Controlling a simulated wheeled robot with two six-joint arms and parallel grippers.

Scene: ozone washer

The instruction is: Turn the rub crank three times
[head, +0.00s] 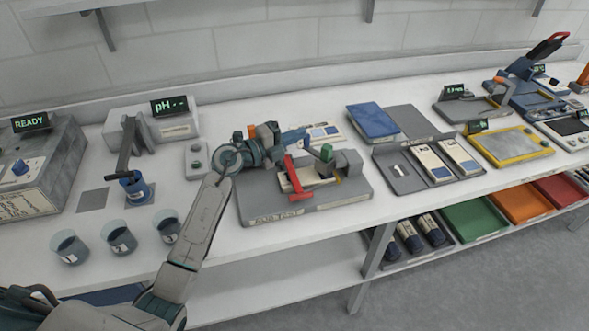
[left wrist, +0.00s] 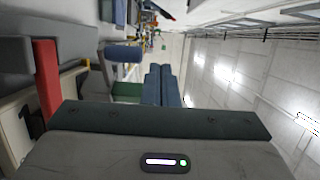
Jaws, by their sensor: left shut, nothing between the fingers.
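The rub tester is a grey base (head: 270,214) labelled "RUB TEST" in the middle of the bench. It has a red T-shaped handle (head: 293,176) on its left half and a green knob (head: 326,152) by the grey block at its right end. I cannot tell for certain which part is the crank. My left gripper (head: 298,138) is over the back of the tester, shut and empty, pointing right. In the left wrist view its fingers (left wrist: 161,85) are together, with the red handle (left wrist: 47,80) at the left. My wrist hides the tester's back left part.
Left of the tester stand several beakers (head: 121,238), a pH meter (head: 174,128) and a grey READY box (head: 40,165). Right of it are a blue pad (head: 377,121) and a grey tray (head: 397,180) with phone-like pieces. Coloured bins (head: 472,219) sit on the lower shelf.

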